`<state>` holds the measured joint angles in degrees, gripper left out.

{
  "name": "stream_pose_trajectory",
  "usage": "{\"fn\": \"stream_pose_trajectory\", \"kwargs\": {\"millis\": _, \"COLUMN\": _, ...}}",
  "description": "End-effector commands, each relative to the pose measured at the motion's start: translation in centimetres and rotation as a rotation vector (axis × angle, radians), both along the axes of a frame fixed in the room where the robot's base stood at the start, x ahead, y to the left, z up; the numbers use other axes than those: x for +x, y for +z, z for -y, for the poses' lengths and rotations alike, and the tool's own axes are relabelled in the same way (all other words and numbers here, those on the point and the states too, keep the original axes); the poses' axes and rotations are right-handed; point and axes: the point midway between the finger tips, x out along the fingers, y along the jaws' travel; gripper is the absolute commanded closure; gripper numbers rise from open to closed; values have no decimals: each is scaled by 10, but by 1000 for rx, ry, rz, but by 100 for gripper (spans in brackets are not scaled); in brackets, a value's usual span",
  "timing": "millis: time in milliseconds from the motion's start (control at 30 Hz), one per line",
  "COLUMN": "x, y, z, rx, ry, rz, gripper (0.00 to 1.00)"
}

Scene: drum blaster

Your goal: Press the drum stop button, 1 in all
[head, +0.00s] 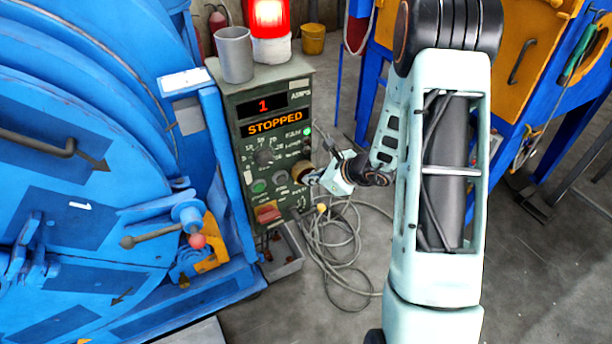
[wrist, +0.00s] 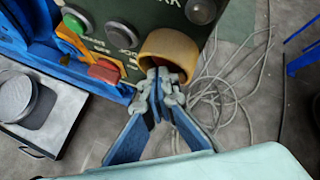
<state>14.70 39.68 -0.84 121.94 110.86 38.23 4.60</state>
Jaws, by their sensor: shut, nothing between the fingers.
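The green control box (head: 237,150) stands beside the blue drum, and its display (head: 275,122) reads "STOPPED" under a red "1". A yellow-brown collar (head: 300,170) sits at the box's lower right; it also shows in the wrist view (wrist: 178,41), with a red button (wrist: 168,62) partly visible inside. My gripper (head: 314,177) is shut and empty. In the wrist view its fingertips (wrist: 160,78) are at the collar's mouth and hide part of the button. I cannot tell whether they touch it. Small labels are unreadable.
A green button (wrist: 74,22), a dark button (wrist: 122,35) and a red switch (wrist: 103,70) lie left of the collar. The blue drum (head: 75,210) fills the left. Loose cable (head: 340,245) lies on the floor. A red lamp (head: 268,18) glows on top.

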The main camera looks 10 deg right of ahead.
Motion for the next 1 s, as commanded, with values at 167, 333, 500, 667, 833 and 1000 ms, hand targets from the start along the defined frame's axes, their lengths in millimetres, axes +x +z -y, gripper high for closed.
{"fn": "stream_pose_trajectory", "kwargs": {"millis": 167, "x": -7, "y": 0, "z": 2, "rx": 1, "ry": 1, "rz": 3, "gripper": 100}}
{"fn": "stream_pose_trajectory", "kwargs": {"millis": 333, "x": -15, "y": 0, "z": 5, "rx": 0, "ry": 0, "rz": 2, "gripper": 100}}
{"fn": "stream_pose_trajectory", "kwargs": {"millis": 500, "x": -17, "y": 1, "z": 5, "rx": 0, "ry": 1, "rz": 1, "gripper": 100}}
{"fn": "stream_pose_trajectory", "kwargs": {"millis": 667, "x": -17, "y": 0, "z": 5, "rx": 0, "ry": 1, "rz": 1, "gripper": 100}}
{"fn": "stream_pose_trajectory", "kwargs": {"millis": 833, "x": -29, "y": -1, "z": 10, "rx": 0, "ry": -1, "rz": 1, "gripper": 100}}
{"fn": "stream_pose_trajectory", "kwargs": {"millis": 1000, "x": -45, "y": -1, "z": 15, "rx": -1, "ry": -1, "rz": 1, "gripper": 100}}
